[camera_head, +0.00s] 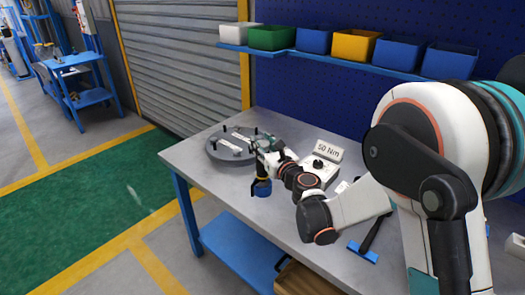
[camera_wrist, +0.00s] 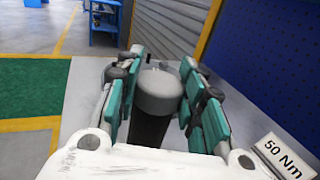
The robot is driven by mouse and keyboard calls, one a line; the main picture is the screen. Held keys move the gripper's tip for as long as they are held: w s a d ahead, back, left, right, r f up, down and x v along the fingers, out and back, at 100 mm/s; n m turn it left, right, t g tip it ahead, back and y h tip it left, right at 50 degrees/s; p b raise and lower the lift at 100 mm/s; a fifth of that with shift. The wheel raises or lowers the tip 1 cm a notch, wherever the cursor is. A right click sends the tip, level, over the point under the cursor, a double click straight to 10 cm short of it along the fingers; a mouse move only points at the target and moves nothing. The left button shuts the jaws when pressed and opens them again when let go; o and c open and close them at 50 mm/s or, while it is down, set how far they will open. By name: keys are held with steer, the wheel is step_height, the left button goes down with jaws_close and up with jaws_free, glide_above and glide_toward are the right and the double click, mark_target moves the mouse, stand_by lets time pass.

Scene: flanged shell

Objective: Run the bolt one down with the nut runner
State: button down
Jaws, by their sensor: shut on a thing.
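The flanged shell (camera_head: 228,157) is a round grey disc on the bench, with several dark bolts standing up around its rim and pale bars across its top. I cannot tell which bolt is bolt one. My gripper (camera_head: 266,152) is at the right side of the shell, its teal fingers shut around the nut runner. The nut runner (camera_head: 262,187) is a dark upright tool with a blue lower part, in front and to the right of the shell. In the wrist view its grey rounded top (camera_wrist: 158,92) shows between my fingers (camera_wrist: 160,95). Its lower tip's contact is unclear.
A white box (camera_head: 318,170) with a black knob and a "50 Nm" sign (camera_head: 328,150) stands right of my gripper. A black-handled tool with a blue end (camera_head: 364,251) lies nearer on the bench (camera_head: 190,158). Coloured bins (camera_head: 355,46) line a shelf behind.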

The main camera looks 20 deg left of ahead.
step_height(320, 180, up, 18)
steer(key=p, duration=0.5)
steer(key=shift+r+p, duration=0.25)
steer(key=shift+p, duration=0.15)
steer(key=c, duration=1.7)
jaws_free()
jaws_close()
